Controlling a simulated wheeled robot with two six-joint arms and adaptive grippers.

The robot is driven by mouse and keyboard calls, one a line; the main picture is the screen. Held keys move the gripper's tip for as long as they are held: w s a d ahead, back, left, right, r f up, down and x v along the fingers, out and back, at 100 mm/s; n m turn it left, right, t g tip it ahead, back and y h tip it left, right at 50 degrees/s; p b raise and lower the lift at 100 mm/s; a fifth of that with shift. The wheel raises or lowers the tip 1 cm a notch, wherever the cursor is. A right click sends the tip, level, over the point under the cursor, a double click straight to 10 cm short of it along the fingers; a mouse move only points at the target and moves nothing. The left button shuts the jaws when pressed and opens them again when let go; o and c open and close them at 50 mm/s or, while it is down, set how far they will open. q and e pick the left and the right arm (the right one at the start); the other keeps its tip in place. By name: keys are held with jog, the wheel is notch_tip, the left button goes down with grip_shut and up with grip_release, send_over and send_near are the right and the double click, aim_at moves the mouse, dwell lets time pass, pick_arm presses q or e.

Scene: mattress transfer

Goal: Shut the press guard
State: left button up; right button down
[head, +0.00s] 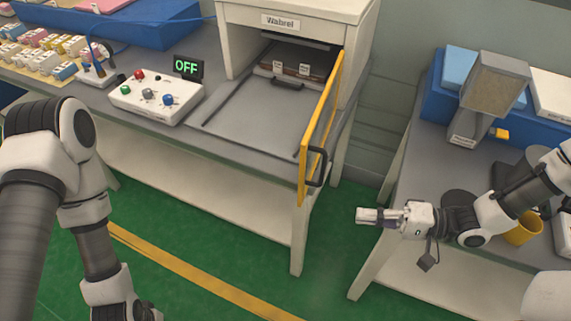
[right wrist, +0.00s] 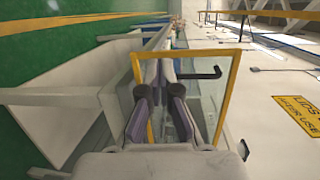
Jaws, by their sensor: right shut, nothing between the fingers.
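The press guard (head: 304,150) is a clear panel in a yellow frame, swung open at the right side of the white press (head: 295,12). A black handle (head: 317,168) sits on its outer face. My right gripper (head: 362,215) is shut and empty, to the right of and below the handle, with a gap between them. In the right wrist view the shut fingers (right wrist: 163,68) point toward the guard's yellow frame (right wrist: 229,95), and the handle (right wrist: 203,75) shows right of the fingertips. My left arm is at lower left in the head view; its fingers are out of frame.
A control box (head: 155,100) with coloured knobs and an OFF display (head: 187,66) stands left of the press opening. A second table (head: 415,160) at right holds a grey machine (head: 490,95) and a yellow cup (head: 524,229). Green floor lies between the tables.

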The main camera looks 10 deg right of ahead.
notch_tip(320, 180, up, 3)
jog(key=w+d+m+t, duration=0.1)
jog(key=w+d+t, duration=0.1)
jog(key=d, duration=0.1)
jog(key=b, duration=0.2)
send_near(303, 175)
jog(key=x, duration=0.6)
jog(key=shift+w+a+f, duration=0.15)
jog(key=shift+w+f, duration=0.05)
jog(key=shift+f, duration=0.1)
jog(key=shift+w+a+t, duration=0.2)
jog(key=shift+a+t, duration=0.15)
jog(key=shift+t, duration=0.05)
